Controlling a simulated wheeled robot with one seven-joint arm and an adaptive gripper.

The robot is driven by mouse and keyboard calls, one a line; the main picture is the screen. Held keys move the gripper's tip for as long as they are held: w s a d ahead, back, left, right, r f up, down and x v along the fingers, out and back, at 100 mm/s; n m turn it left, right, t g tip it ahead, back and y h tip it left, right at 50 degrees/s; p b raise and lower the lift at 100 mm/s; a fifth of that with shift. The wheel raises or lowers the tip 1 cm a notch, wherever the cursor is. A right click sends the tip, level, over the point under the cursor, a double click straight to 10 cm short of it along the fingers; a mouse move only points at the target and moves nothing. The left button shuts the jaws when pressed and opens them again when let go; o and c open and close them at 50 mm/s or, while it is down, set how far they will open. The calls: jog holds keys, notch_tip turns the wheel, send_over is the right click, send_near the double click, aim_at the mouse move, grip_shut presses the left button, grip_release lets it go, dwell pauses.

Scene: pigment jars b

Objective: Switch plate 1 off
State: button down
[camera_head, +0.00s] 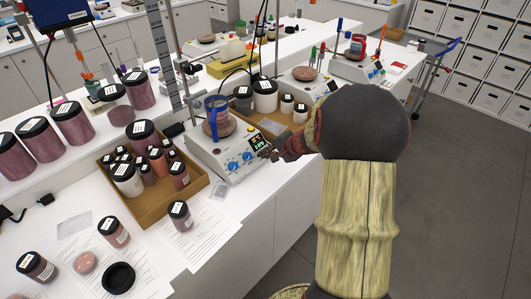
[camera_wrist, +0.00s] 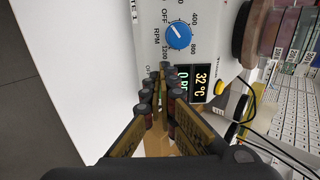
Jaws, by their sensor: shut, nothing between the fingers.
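Plate 1 (camera_head: 222,152) is a white hotplate with two blue knobs (camera_head: 233,166) and a lit display (camera_head: 259,141). A round pinkish plate top with a blue-handled item stands on it. In the wrist view its front panel (camera_wrist: 150,35) shows one blue RPM knob (camera_wrist: 178,36) with OFF and number marks. The display in the wrist view (camera_wrist: 202,84) is lit and reads 32 °C. My gripper (camera_head: 270,153) is at the front right of the panel. Its fingers (camera_wrist: 163,80) are shut and empty, close beside the display and below the knob. Contact cannot be told.
A cardboard tray of jars (camera_head: 190,195) stands left of plate 1. Loose jars (camera_head: 113,231) and papers (camera_head: 200,235) lie nearer. Another hotplate (camera_head: 355,65) stands farther back. The floor (camera_head: 450,190) to the right is clear.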

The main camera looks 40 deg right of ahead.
jog(key=shift+w+f+b, duration=0.4)
jog(key=shift+f+b, duration=0.05)
jog(key=shift+b, duration=0.1)
jog(key=shift+s+r, duration=0.1)
jog(key=shift+r, duration=0.05)
jog(key=p+v, duration=0.1)
jog(key=v, duration=1.4)
jog(key=shift+s+r, duration=0.2)
jog(key=shift+r, duration=0.05)
